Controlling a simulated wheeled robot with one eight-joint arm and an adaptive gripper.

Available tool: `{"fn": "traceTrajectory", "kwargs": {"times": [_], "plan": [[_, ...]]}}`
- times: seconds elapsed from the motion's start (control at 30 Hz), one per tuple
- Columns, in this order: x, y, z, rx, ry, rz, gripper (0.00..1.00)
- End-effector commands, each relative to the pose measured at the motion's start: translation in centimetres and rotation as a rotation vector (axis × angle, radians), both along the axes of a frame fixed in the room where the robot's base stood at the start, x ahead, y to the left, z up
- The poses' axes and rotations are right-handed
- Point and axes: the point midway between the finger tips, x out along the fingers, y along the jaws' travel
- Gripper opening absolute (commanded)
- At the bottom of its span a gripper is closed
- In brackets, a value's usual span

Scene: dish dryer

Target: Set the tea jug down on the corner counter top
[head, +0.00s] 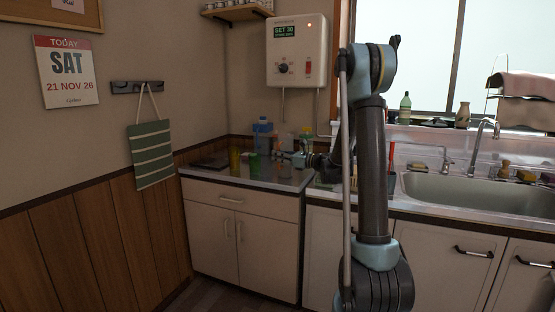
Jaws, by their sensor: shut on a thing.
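My gripper (283,156) is small and distant in the head view, reaching left over the corner counter top (222,174) at the end of my arm. It is shut on what appears to be the tea jug (284,142), a pale, see-through vessel beside its fingertips. The jug's lower part is hard to make out, and I cannot tell whether its base touches the counter. The counter is a grey top over white cabinets in the corner.
The sink (480,192) is at right. The counter's front strip is clear.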

Motion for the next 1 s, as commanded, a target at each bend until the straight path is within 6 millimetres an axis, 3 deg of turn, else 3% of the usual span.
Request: {"fn": "traceTrajectory", "kwargs": {"times": [0.17,0.3,0.7,1.0], "plan": [[0.0,0.0,-0.1,0.0,0.0,0.0,0.0],[0.0,0.0,-0.1,0.0,0.0,0.0,0.3],[-0.1,0.0,0.0,0.0,0.0,0.001,0.3],[-2.0,-4.0,0.0,0.0,0.0,-0.002,0.3]]}}
